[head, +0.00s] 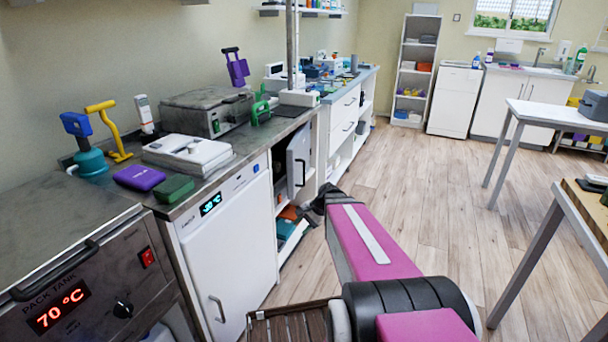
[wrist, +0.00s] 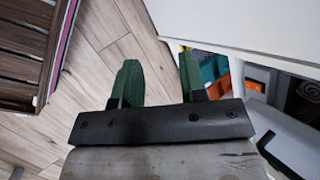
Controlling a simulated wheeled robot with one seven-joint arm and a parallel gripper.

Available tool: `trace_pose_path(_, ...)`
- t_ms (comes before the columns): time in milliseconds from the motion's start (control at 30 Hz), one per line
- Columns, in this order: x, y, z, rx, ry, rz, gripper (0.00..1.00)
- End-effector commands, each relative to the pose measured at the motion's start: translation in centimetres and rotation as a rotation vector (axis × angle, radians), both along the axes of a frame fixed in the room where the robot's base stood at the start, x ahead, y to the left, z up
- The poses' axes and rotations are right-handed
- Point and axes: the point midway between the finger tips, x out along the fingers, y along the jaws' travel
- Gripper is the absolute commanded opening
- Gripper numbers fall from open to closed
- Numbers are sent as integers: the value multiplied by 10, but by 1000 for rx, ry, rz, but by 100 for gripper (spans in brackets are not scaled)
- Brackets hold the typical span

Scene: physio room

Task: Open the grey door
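My gripper (head: 316,208) is just below and to the right of the door in the head view, seen small and dark. In the wrist view my gripper (wrist: 158,66) has two green fingers spread apart with nothing between them. A pale panel (wrist: 240,22) lies close beyond the fingers at the upper right; I cannot tell whether it is the door. The handle cannot be made out there.
Orange and teal items (wrist: 212,72) lie in the open cabinet beside the gripper. A white fridge (head: 232,255) with a display stands left of it. A slatted wooden surface (head: 290,325) is at the bottom.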

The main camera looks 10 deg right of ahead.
Motion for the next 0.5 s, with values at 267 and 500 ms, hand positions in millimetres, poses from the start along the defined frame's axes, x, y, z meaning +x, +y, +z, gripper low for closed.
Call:
trace_pose_path(267,100,-51,38,563,205,-502,39)
trace_pose_path(500,155,-116,80,999,386,-740,39)
